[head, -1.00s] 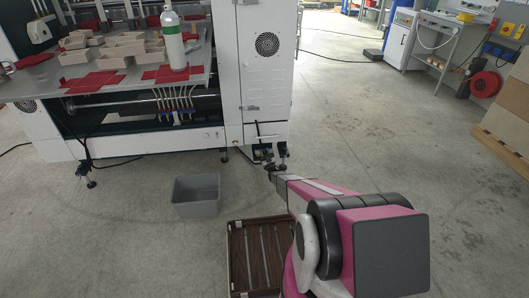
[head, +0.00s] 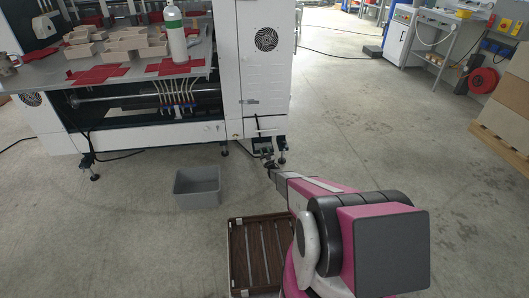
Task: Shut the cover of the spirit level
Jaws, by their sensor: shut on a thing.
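A small dark fitting (head: 262,145) sits low on the white machine, just above floor level near its feet. It appears to be the spirit level, but it is too small to make out its cover clearly. My gripper (head: 270,164) is at the end of my outstretched arm, just below and in front of this fitting. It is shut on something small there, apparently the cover. The fingers and the cover's angle are too small to tell.
A grey bin (head: 197,187) stands on the floor left of my gripper. A brown slatted crate (head: 236,255) lies beside my arm. The machine's levelling foot (head: 282,157) is close to my gripper.

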